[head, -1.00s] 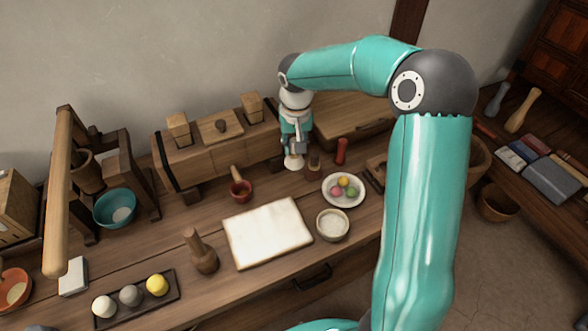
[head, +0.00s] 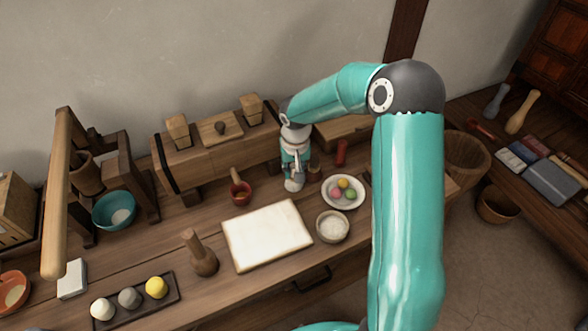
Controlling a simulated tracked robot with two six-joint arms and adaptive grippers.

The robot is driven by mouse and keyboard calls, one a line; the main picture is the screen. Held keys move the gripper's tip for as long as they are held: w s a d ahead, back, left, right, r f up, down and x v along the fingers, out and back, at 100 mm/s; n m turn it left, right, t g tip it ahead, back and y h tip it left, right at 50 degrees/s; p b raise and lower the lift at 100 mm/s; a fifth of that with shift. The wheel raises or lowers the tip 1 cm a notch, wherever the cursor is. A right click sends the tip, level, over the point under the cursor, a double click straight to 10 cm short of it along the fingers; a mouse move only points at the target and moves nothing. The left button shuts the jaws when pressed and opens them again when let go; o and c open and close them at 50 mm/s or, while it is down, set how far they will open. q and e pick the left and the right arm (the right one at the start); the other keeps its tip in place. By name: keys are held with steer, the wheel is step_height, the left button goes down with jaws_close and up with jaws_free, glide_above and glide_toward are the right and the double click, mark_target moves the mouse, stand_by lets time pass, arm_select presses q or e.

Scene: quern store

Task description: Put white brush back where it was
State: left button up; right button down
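My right gripper (head: 293,168) points down over the back of the workbench. A white brush (head: 293,185) shows at its fingertips, and the gripper looks shut on it. The fingers hide its upper part, and I cannot tell whether its lower end touches the bench. A small brown brush-like piece (head: 314,172) stands just to the right, and a red one (head: 341,152) stands farther right. My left gripper is out of view.
A wooden chest (head: 215,165) stands behind, to the left.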

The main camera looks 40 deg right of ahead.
mark_target(295, 185)
steer(key=c, duration=0.9)
jaws_free()
steer(key=shift+r, duration=0.1)
steer(key=r, duration=0.8)
steer(key=s+a+r, duration=0.1)
steer(key=r, duration=0.2)
steer(key=shift+r, duration=0.4)
